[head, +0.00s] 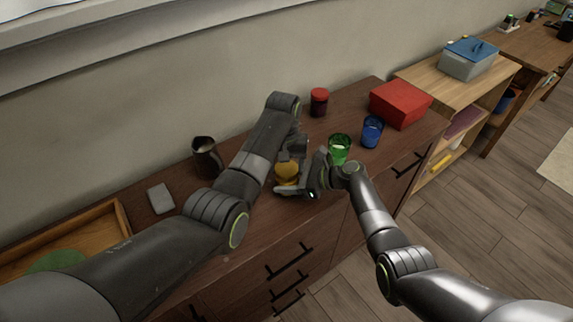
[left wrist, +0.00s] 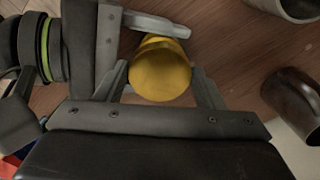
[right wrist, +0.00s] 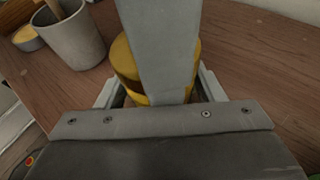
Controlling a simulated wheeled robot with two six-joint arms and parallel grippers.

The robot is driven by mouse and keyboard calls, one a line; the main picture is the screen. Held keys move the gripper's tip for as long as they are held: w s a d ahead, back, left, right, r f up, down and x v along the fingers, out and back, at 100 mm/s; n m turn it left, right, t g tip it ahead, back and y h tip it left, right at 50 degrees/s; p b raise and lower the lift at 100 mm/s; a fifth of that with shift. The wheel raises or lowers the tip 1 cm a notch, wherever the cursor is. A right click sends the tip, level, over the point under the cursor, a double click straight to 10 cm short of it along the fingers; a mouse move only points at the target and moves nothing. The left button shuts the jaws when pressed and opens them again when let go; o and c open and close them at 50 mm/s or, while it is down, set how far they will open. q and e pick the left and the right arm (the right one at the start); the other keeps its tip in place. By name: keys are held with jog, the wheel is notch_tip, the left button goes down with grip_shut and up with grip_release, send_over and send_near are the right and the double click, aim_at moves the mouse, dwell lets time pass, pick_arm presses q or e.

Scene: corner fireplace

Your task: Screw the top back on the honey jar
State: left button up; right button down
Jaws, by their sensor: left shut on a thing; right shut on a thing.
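The yellow honey jar (head: 287,173) stands near the front edge of the brown cabinet top, mostly hidden by both grippers. My left gripper (head: 290,152) comes down over it from behind; in the left wrist view its fingers (left wrist: 163,85) close on either side of a round yellow top (left wrist: 160,66). My right gripper (head: 298,175) reaches in from the right and is shut around the jar. In the right wrist view, a grey left-gripper finger (right wrist: 160,45) crosses in front of the yellow jar (right wrist: 127,65). The seam between top and jar is hard to make out.
A green cup (head: 339,150) and blue cup (head: 371,132) stand close on the right. A dark red-topped jar (head: 319,103) and red box (head: 401,105) are farther back. A dark jug (head: 206,157), grey slab (head: 160,198) and wooden tray (head: 122,222) lie left.

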pick_arm(q)
jog(key=m, duration=0.5)
jog(key=shift+a+f, duration=0.1)
jog(key=shift+a, duration=0.1)
pick_arm(e)
jog(key=shift+w+d, duration=0.15)
jog(key=shift+d, duration=0.05)
pick_arm(q)
jog(key=m, duration=0.5)
jog(key=shift+a, duration=0.1)
jog(key=o, duration=0.8)
jog(key=shift+c, duration=0.2)
jog(key=o, duration=0.3)
pick_arm(e)
jog(key=shift+a, duration=0.1)
pick_arm(q)
jog(key=shift+r, duration=2.3)
jog(key=shift+c, duration=0.3)
